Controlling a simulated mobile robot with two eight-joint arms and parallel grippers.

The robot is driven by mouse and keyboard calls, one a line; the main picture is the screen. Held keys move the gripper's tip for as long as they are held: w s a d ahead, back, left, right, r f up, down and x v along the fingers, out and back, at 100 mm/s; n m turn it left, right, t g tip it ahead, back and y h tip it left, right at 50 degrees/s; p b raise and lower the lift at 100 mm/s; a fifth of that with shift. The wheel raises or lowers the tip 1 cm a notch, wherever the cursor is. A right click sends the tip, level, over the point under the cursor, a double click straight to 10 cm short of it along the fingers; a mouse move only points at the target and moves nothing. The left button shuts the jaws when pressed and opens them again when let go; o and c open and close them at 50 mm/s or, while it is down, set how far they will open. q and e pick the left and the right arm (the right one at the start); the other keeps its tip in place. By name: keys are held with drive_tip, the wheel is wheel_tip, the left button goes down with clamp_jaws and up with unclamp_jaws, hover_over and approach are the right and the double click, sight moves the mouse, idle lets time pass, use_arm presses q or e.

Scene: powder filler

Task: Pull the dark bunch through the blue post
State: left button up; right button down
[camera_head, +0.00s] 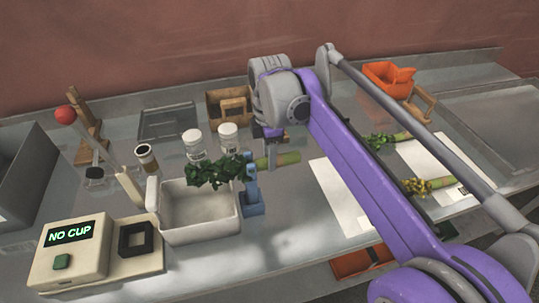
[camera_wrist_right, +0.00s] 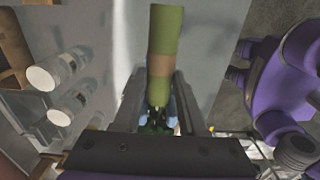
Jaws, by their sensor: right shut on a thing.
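The dark bunch (camera_head: 213,171) has dark green leaves over the white bin and a pale green stem pointing right. The blue post (camera_head: 252,196) stands beside the bin's right wall. The bunch lies across the post's top, leaves on its left and stem on its right. My right gripper (camera_head: 271,158) is shut on the stem, just right of the post. In the right wrist view the stem (camera_wrist_right: 165,35), with a brown band, runs between the fingers of the gripper (camera_wrist_right: 158,92). The post's two blue prongs (camera_wrist_right: 172,112) flank the bunch near its dark leaves. My left gripper is not in view.
The white bin (camera_head: 163,222) sits under the leaves. A machine reading "NO CUP" (camera_head: 68,236) is at front left. White-capped jars (camera_head: 228,140) stand behind the bin. Two other bunches (camera_head: 430,185) lie on white sheets at right, partly behind my arm.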

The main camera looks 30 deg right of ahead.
sight(292, 154)
drive_tip(key=shift+d, duration=0.1)
drive_tip(key=shift+s+d, duration=0.2)
drive_tip(key=shift+d, duration=0.45)
drive_tip(key=shift+s+d, duration=0.15)
drive_tip(key=shift+d, duration=0.5)
drive_tip(key=shift+s+d, duration=0.2)
drive_tip(key=shift+d, duration=0.5)
drive_tip(key=shift+s+d, duration=0.15)
drive_tip(key=shift+d, duration=0.5)
drive_tip(key=shift+d, duration=0.1)
drive_tip(key=shift+s+d, duration=0.2)
drive_tip(key=shift+d, duration=0.45)
drive_tip(key=shift+s+d, duration=0.15)
drive_tip(key=shift+d, duration=0.5)
drive_tip(key=shift+d, duration=0.1)
drive_tip(key=shift+s+d, duration=0.15)
drive_tip(key=shift+d, duration=0.5)
drive_tip(key=shift+s+d, duration=0.15)
drive_tip(key=shift+d, duration=0.45)
drive_tip(key=shift+d, duration=0.1)
